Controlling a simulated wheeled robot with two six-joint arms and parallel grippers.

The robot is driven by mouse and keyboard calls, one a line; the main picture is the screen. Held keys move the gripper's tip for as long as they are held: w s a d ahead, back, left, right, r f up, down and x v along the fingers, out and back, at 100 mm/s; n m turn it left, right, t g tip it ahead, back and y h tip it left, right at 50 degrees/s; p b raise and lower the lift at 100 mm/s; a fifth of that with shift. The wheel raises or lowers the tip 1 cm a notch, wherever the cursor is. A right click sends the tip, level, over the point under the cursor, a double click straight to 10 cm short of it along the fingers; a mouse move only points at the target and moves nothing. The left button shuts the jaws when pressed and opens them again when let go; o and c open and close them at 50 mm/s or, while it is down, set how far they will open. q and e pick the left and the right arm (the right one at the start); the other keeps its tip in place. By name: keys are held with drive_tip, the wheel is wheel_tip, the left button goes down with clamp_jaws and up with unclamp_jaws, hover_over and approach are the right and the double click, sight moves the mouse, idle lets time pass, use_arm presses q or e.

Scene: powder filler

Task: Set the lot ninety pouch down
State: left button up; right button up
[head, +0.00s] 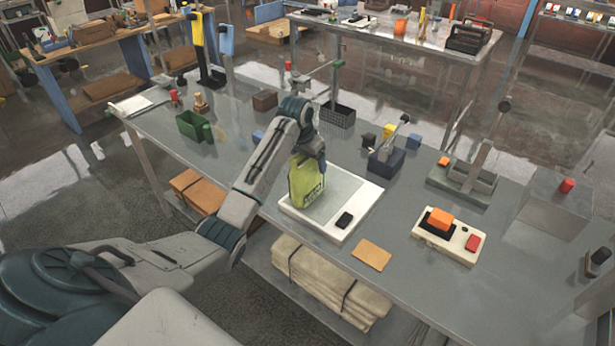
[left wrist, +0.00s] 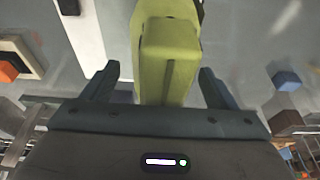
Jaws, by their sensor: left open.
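The yellow-green pouch (head: 306,181) stands upright on the white flat platform (head: 352,219) near the middle of the table in the head view. My left gripper (head: 314,152) is at the pouch's top, coming down from above and behind it. In the left wrist view the pouch (left wrist: 168,60) lies between the two fingers of the gripper (left wrist: 160,85). The fingers are spread, with a gap on each side of the pouch. The pouch's lettering is too small to read. My right gripper is not in view.
A black item (head: 344,220) lies on the platform's front corner. A tan card (head: 371,255) lies in front. A device with an orange block (head: 439,219) stands to the right, a dark blue box (head: 386,160) behind. A green bin (head: 192,125) stands at the left.

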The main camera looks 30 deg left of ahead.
use_arm(q)
drive_tip(key=shift+f, duration=0.25)
idle(0.3)
clamp_jaws()
drive_tip(key=shift+r, duration=0.15)
